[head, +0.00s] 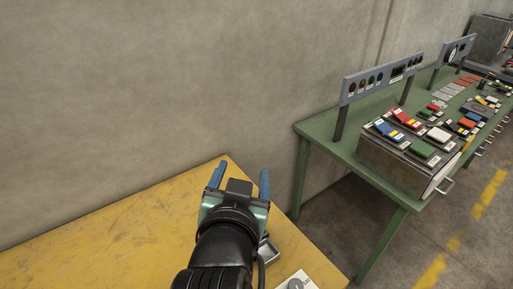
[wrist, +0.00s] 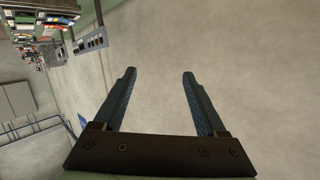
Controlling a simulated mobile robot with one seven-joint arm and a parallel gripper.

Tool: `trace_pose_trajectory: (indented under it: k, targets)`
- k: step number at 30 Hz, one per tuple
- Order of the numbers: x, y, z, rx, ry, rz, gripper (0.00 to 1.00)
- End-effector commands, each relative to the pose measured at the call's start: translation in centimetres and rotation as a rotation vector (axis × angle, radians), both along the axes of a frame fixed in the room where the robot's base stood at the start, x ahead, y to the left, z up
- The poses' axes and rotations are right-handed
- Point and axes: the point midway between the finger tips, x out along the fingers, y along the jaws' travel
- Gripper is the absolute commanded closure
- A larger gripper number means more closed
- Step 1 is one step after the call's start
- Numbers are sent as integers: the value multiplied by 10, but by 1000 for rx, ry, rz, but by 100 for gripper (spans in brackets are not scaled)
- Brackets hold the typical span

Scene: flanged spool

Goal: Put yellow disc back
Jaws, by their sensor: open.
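My gripper (head: 240,183) is raised over the yellow table (head: 110,232) in the head view. Its two blue fingers stand apart with nothing between them. The wrist view also shows the open, empty gripper (wrist: 160,75), with the bare wall behind it. I see no yellow disc in either view. A grey thing (head: 296,284) on a pale card or sheet shows at the bottom edge of the head view, cut off by the frame. A small metal-coloured object (head: 269,251) sits beside my arm, partly hidden by it.
A green bench (head: 325,139) stands at the right with a grey box (head: 400,165) and several coloured blocks on it. A raised grey panel (head: 381,77) stands at its back. A concrete wall (head: 130,90) runs behind the yellow table. The table's left part is clear.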

Motion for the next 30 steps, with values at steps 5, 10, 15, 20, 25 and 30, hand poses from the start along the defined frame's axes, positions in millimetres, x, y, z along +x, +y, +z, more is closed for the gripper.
trace_pose_trajectory:
  k: [5,10,15,20,25,30]
  targets:
    - [-11,-10,185,-99,-531,48,26]
    - [-64,-19,299,-184,-902,28,26]
    - [-101,-24,345,-226,-1078,2,26]
    - [-107,-25,351,-233,-1103,-3,26]
    - [-106,-25,350,-233,-1100,-2,26]
    - [-106,-25,340,-231,-1098,-2,26]
